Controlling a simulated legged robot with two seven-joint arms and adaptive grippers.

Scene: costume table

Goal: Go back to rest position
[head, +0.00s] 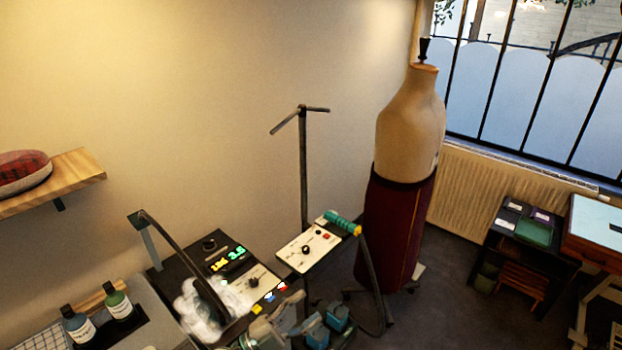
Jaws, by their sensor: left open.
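My left gripper (327,322) shows at the bottom centre of the head view, low in front of the table equipment. Its two blue-grey fingertips are apart and nothing shows between them. Part of my left gripper is cut off by the bottom edge of the picture. My right gripper is not in view.
Two bottles (77,326) stand left. A dress form (408,130) stands right.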

